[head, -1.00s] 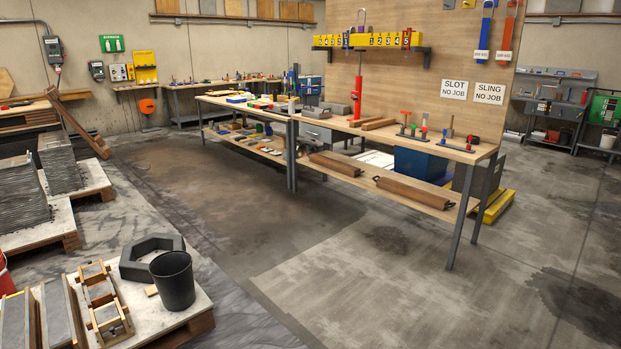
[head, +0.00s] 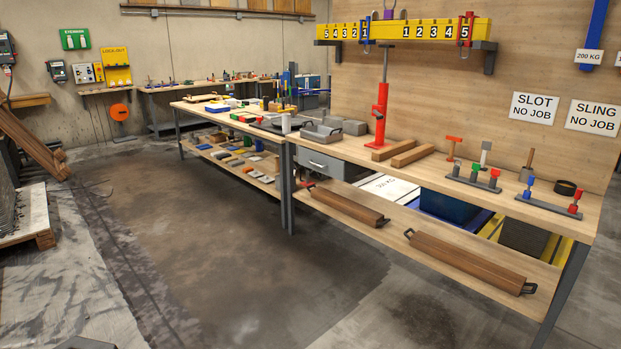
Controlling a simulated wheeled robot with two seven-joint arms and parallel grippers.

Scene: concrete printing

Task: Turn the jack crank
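A red upright post that looks like a jack (head: 380,114) stands on the wooden workbench (head: 338,147), with a grey rod and flat top rising from it, below the yellow numbered beam (head: 425,31). I cannot make out a crank on it at this size. Neither of my grippers is in the head view.
Two wooden blocks (head: 412,154) lie right of the red post. Small racks with coloured knobs (head: 473,178) stand further right. Wooden beams with handles (head: 468,262) lie on the lower shelf. The concrete floor (head: 215,240) before the bench is clear.

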